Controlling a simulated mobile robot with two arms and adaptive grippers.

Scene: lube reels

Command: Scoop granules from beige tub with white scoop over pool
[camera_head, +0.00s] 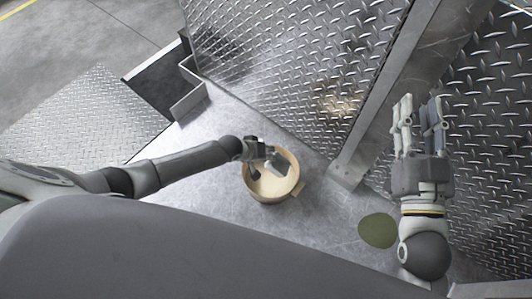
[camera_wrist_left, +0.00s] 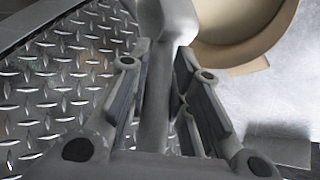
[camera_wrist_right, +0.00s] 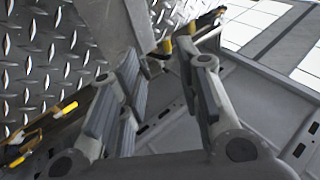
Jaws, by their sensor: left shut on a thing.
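The round beige tub (camera_head: 289,190) stands on the grey metal floor in the middle of the head view, with pale contents inside. Its rim (camera_wrist_left: 262,58) fills the upper right of the left wrist view. My left gripper (camera_head: 268,160) is over the tub's far-left part. It is shut on the handle of the scoop (camera_wrist_left: 160,65), which looks grey-white and widens at the top of the left wrist view. The scoop's load is not visible. An olive-green pool (camera_head: 378,231) lies flat on the floor, right of the tub. My right gripper (camera_head: 420,112) is open and empty, beyond the pool.
Tread-plate panels (camera_head: 285,60) rise behind the tub, with a metal post (camera_head: 375,110) at their right. Another tread-plate surface (camera_head: 85,120) lies at the left, beside a dark gap. The floor between the tub and the pool is clear.

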